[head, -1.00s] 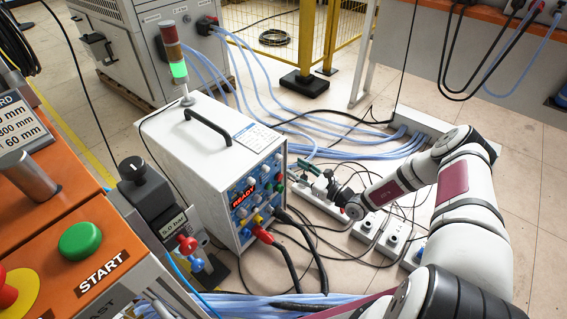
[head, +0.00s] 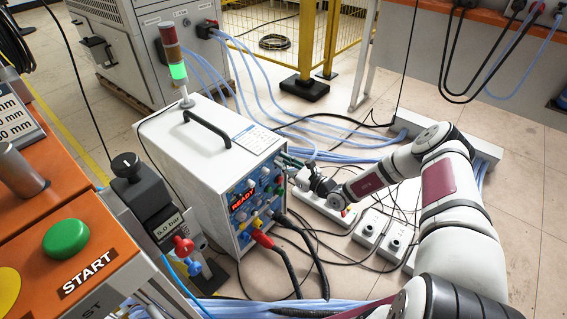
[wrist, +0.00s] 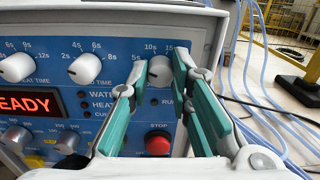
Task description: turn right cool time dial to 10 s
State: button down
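The right cool time dial (wrist: 160,71) is a white knob on the blue panel of the heater, with marks 5s, 10s and 15s around its top. Its pointer is hard to read from here. My gripper (wrist: 161,70) is open, with one green-padded finger on the left of this dial and one on the right. I cannot tell whether the pads touch it. In the head view, my gripper (head: 293,178) is at the right edge of the heater's front panel (head: 255,205), and the dial is hard to make out there.
Two similar white dials (wrist: 85,69) sit left of it. A red STOP button (wrist: 158,143) is just below, between my fingers. The READY display (wrist: 28,104) is at lower left. Cables and power strips (head: 375,228) cover the floor right of the heater (head: 190,140).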

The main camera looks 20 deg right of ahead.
dwell(0.4)
jog(key=m, duration=0.4)
jog(key=shift+m+p, duration=0.4)
jog(key=shift+m, duration=1.9)
jog(key=shift+d, duration=0.1)
jog(key=c, duration=1.4)
grip_release()
jog(key=shift+c, duration=0.2)
jog(key=shift+s, duration=0.1)
jog(key=v, duration=1.1)
jog(key=shift+s+d, duration=0.25)
jog(key=shift+d, duration=0.1)
